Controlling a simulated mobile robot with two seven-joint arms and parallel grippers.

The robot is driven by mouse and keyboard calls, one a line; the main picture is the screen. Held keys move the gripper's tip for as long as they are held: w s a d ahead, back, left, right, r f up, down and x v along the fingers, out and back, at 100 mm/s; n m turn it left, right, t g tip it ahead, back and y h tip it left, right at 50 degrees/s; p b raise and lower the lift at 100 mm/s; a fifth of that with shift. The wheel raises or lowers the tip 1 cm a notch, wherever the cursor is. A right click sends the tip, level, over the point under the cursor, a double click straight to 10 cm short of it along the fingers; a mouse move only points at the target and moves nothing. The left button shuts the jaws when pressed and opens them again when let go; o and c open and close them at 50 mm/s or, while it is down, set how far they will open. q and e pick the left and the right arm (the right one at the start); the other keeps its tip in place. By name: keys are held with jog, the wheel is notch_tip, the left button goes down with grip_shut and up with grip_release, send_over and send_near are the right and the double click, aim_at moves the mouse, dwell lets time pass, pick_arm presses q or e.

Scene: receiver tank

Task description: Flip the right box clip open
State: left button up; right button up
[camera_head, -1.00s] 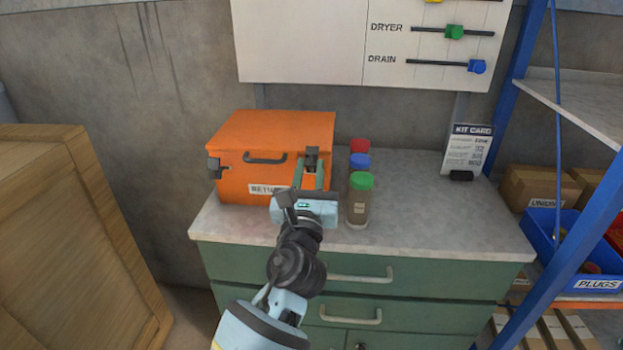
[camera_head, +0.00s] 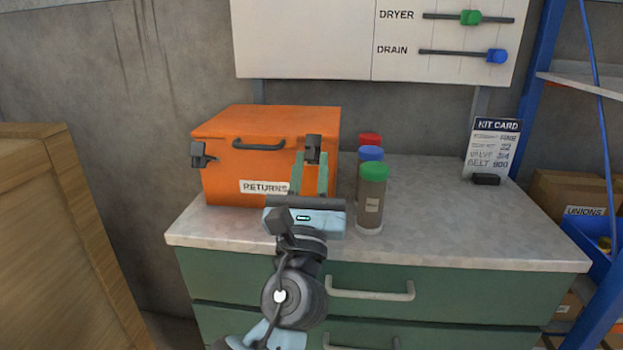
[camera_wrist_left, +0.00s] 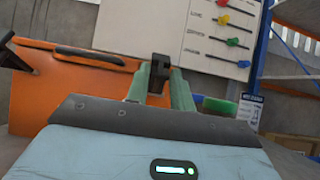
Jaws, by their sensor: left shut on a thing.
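The orange box (camera_head: 235,170) stands on the cabinet top, lid down, with a RETURNS label on its front. Its right clip (camera_head: 313,148) is a small dark block at the front right; it also shows in the left wrist view (camera_wrist_left: 160,68). My left gripper (camera_head: 309,172) reaches the box front, and its two green fingers are shut on the right clip; they also show in the left wrist view (camera_wrist_left: 160,82). The fingers partly hide the clip, so its exact angle is hard to tell. The left clip (camera_head: 199,155) juts from the front left. My right gripper is not in view.
Jars with green (camera_head: 372,195), blue (camera_head: 370,153) and red (camera_head: 369,139) lids stand close to the right of my left gripper. A kit card (camera_head: 493,147) stands farther right. The countertop (camera_head: 450,225) between is clear. A wooden crate (camera_head: 50,240) is at the left.

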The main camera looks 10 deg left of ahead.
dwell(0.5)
pick_arm(q)
jog(key=o, duration=1)
jog(key=shift+b+v, duration=0.55)
jog(key=shift+v, duration=3.4)
jog(key=shift+w, duration=0.1)
